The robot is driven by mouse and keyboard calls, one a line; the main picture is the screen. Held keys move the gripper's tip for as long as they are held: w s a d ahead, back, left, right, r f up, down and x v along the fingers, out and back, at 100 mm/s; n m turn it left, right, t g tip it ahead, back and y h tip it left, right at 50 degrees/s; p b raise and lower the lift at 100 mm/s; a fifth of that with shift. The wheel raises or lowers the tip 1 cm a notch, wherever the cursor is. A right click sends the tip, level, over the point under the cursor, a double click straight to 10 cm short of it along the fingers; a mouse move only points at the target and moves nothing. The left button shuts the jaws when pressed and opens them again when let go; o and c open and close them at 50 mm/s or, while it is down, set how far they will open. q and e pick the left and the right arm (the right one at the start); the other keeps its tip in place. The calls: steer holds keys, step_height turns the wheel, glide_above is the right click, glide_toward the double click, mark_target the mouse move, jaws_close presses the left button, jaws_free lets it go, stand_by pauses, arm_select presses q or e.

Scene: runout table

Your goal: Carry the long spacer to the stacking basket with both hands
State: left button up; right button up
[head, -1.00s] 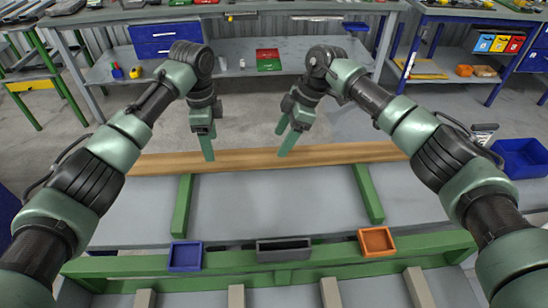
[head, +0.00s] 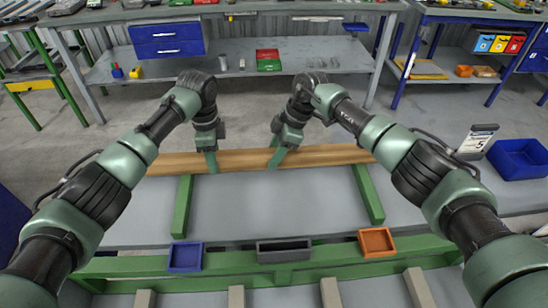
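The long spacer (head: 240,159) is a long light-brown wooden bar lying crosswise in the head view, over the far ends of two green bars. My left gripper (head: 212,165) is on the bar left of its middle, and my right gripper (head: 275,160) is on it right of its middle. Both look shut on it, their green fingers crossing its near face. Whether the bar rests on the green bars or hangs just above them is unclear. A green frame (head: 222,262) with the left green bar (head: 183,205) and right green bar (head: 368,192) lies below; I cannot tell whether it is the stacking basket.
A blue tray (head: 172,266), a dark grey tray (head: 284,256) and an orange tray (head: 392,250) sit along the near green beam. A larger blue bin (head: 520,165) and a numbered card (head: 478,140) are at the right. Open floor separates this area from the back workbench (head: 225,75).

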mark_target(267, 153)
arm_select(q)
jaws_close()
arm_select(e)
jaws_close()
arm_select(q)
steer(key=shift+w+r, duration=0.1)
steer(key=shift+r, duration=0.1)
arm_select(e)
steer(key=shift+w+r, duration=0.1)
steer(key=shift+r, duration=0.1)
